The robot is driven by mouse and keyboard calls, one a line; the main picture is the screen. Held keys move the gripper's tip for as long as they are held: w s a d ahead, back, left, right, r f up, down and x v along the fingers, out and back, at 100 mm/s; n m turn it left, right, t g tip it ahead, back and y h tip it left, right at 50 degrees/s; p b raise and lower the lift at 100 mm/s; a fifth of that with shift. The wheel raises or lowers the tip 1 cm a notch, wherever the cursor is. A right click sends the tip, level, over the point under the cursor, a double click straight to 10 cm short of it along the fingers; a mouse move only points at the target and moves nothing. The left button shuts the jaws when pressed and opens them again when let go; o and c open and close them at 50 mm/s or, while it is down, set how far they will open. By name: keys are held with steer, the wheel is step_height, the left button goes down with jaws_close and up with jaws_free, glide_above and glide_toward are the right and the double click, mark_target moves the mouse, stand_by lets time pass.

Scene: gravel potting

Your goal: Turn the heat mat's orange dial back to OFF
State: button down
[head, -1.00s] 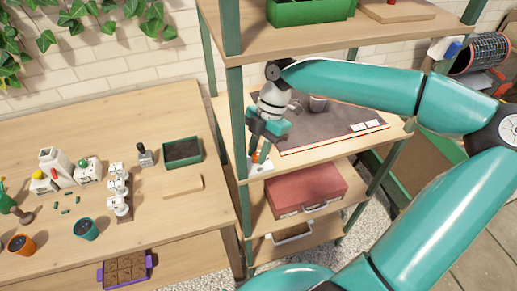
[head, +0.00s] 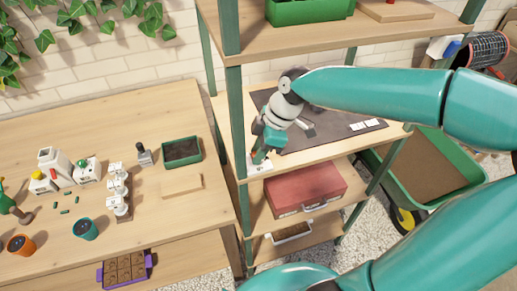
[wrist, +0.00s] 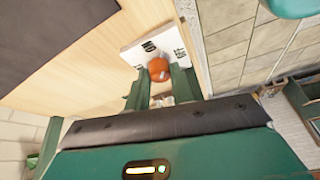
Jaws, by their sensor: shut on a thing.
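The orange dial (wrist: 158,69) sits on a white control box (wrist: 138,47) with small dark markings, too small to read. In the wrist view, the green fingers of my gripper (wrist: 160,82) stand on either side of the dial, shut on it. In the head view, my gripper (head: 262,153) reaches down to the white box (head: 261,168) at the shelf's front left corner and mostly hides the dial. The dark heat mat (head: 325,136) lies flat on the same shelf, partly hidden by my arm. I cannot tell which mark the dial points at.
Green shelf posts (head: 238,120) stand close to my gripper on the left. A higher shelf holds a green tray (head: 305,12). A red box (head: 303,188) lies on the shelf below. White labels (head: 365,125) lie on the mat. A wooden workbench (head: 60,145) stands at left.

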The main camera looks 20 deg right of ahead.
mark_target(266, 162)
steer(key=m+t, duration=0.1)
steer(key=m, duration=0.1)
steer(key=m+h, duration=0.1)
steer(key=m, duration=0.2)
steer(key=shift+s+t, duration=0.15)
steer(key=shift+t, duration=0.25)
steer(key=shift+m, duration=0.3)
steer(key=c, duration=1.2)
jaws_free()
steer(key=shift+s+d+r, duration=0.1)
steer(key=shift+d+r, duration=0.05)
steer(key=shift+r, duration=0.35)
steer(key=v, duration=0.4)
steer(key=s+d, duration=0.7)
steer(key=d, duration=0.2)
steer(key=shift+s+d, duration=0.15)
steer(key=shift+d, duration=0.1)
